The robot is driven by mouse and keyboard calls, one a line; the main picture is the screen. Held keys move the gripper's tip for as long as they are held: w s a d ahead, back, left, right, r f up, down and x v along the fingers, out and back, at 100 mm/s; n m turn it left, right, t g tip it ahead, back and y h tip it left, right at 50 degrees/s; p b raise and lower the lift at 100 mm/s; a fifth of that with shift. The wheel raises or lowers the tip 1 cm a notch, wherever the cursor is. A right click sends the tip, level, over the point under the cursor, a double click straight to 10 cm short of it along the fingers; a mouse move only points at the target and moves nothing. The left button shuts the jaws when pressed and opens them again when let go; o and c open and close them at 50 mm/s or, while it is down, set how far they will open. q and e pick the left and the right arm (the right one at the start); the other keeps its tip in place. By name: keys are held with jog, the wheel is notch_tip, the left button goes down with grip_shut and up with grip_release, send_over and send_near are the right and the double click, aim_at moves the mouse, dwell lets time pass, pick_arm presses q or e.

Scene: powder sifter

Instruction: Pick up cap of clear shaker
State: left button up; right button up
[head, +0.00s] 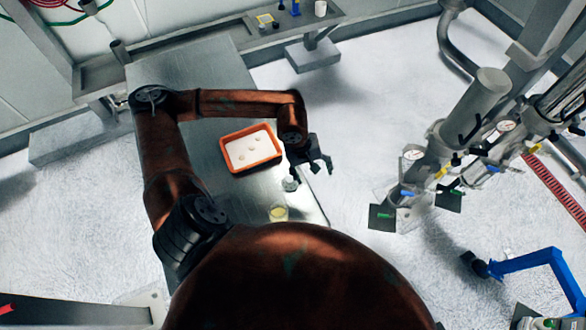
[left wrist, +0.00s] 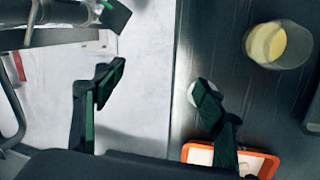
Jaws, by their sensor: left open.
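My left gripper (head: 316,170) is open and empty, just beyond the table's right edge in the head view. In the left wrist view its two fingers (left wrist: 158,80) are wide apart. A small pale, clear-looking piece (head: 290,184) stands near that edge, close to the gripper; it may be the capped shaker. A round white top (left wrist: 191,92) shows in the left wrist view, partly hidden behind the right-hand finger and not between the fingers. A clear cup with yellow content (head: 279,213) stands nearer me; it also shows in the left wrist view (left wrist: 280,44). My right gripper is out of view.
An orange-rimmed tray (head: 224,150) with white content and a few small pale pieces lies on the metal table (head: 200,75). Floor lies beyond the table's right edge. Pipes and gauges (head: 470,110) stand farther right, with a blue arm-like object (head: 540,262) below them.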

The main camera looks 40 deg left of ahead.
aim_at(289, 179)
pick_arm(q)
jog(key=s+a+f+y, duration=0.1)
jog(key=a, duration=0.1)
jog(key=s+a+f+m+y, duration=0.1)
jog(key=a, duration=0.2)
jog(key=s+a+f+y+p, duration=0.1)
jog(key=a+f, duration=0.1)
jog(key=shift+s+a+m, duration=0.2)
jog(key=shift+a+m, duration=0.1)
jog(key=shift+a, duration=0.1)
jog(key=f, duration=0.2)
jog(key=shift+w+a+f+y, duration=0.1)
jog(key=shift+a+f+y, duration=0.2)
jog(key=shift+g, duration=0.3)
jog(key=f+p, duration=0.1)
jog(key=f, duration=0.1)
jog(key=f+p, duration=0.1)
jog(key=f, duration=0.1)
jog(key=shift+w+d+f, duration=0.1)
jog(key=shift+w, duration=0.3)
jog(key=shift+w+f, duration=0.1)
jog(key=shift+f, duration=0.45)
jog(key=shift+c, duration=0.7)
jog(key=c, duration=0.8)
